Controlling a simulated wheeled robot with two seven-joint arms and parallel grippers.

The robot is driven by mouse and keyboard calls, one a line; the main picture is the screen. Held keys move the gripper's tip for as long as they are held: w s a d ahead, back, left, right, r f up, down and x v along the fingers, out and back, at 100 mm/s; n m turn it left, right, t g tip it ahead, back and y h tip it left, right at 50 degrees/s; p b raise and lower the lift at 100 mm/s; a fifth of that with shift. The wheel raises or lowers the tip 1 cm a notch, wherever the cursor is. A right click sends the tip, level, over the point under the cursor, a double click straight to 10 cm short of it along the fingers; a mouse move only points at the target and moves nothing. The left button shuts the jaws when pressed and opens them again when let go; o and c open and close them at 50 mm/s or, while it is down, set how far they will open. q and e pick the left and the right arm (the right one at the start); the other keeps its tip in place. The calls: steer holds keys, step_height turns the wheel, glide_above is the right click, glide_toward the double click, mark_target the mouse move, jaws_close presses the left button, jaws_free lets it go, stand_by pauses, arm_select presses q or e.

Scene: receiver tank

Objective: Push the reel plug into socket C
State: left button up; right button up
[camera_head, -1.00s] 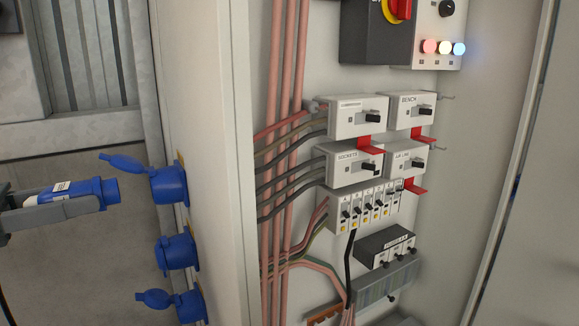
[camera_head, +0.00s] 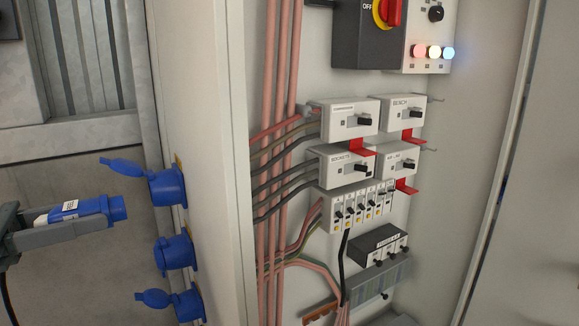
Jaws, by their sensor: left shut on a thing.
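The blue reel plug (camera_head: 90,208), with a white label, is held in my left gripper (camera_head: 75,228), whose grey jaws are shut on it. The plug points right, level, towards a column of blue sockets on the cabinet's side wall. The top socket (camera_head: 167,187) has its lid swung open to the left, and the plug tip is a short gap left of it and slightly lower. The middle socket (camera_head: 174,252) seems to have its lid shut. The bottom socket (camera_head: 187,305) has its lid open to the left. Socket letters are not readable. My right gripper is not in view.
The open cabinet holds labelled switch boxes (camera_head: 350,120), a breaker row (camera_head: 352,203), pink pipes and a black box with a red rotary switch (camera_head: 390,12). The cabinet's side wall (camera_head: 205,150) stands right beside the sockets. Free space lies left of the sockets.

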arm_select(q)
steer(key=d+f, duration=0.3)
steer(key=f, duration=0.7)
steer(key=d+f+t, duration=0.1)
steer(key=d+f, duration=0.3)
steer(key=f, duration=0.5)
steer(key=s+d+f, duration=0.1)
steer(key=d+f, duration=0.3)
steer(key=f, duration=0.6)
steer(key=shift+f+n+y, duration=0.3)
steer(key=shift+n+y, duration=0.1)
steer(key=shift+s, duration=0.1)
